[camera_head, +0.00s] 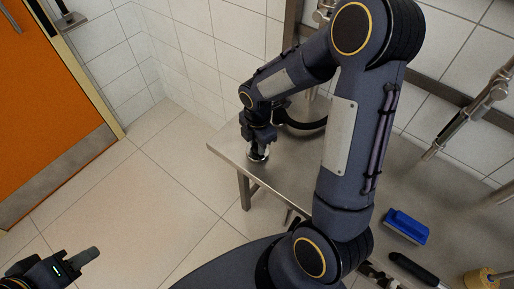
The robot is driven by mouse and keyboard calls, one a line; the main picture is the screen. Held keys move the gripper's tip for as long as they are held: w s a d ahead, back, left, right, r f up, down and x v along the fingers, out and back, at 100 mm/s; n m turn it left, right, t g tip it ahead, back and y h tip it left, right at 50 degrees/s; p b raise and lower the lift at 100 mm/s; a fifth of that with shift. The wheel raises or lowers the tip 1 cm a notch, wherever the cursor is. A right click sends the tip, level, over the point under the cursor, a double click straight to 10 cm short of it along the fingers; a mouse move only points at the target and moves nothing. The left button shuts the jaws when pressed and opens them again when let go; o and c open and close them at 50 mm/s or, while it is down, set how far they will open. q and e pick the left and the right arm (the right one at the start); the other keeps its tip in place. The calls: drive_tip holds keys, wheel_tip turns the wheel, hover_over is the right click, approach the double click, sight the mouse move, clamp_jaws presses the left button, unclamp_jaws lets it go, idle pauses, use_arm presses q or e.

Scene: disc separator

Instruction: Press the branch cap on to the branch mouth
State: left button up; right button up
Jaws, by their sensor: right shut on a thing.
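My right gripper (259,142) points down over the left end of the steel table. It is shut on a small pale, shiny round piece (258,156), which may be the branch cap. The fingers hide part of it, and I cannot tell whether it touches anything below. I cannot make out the branch mouth. A metal vessel with a dark curved band (305,124) stands just right of the gripper, partly hidden by my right arm. My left gripper (94,253) is low at the left over the floor, away from the table; its finger gap is not clear.
The steel table (285,165) runs along the tiled wall. A blue brush (407,226), a black-handled tool (414,268) and a yellowish object (481,279) lie at its right. Metal pipes (469,115) stand at the right. Floor left of the table is free up to an orange door (45,100).

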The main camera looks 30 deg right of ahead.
clamp_jaws()
drive_tip(key=shift+r+p, duration=2.45)
drive_tip(key=shift+r, duration=0.5)
drive_tip(key=shift+f, duration=0.1)
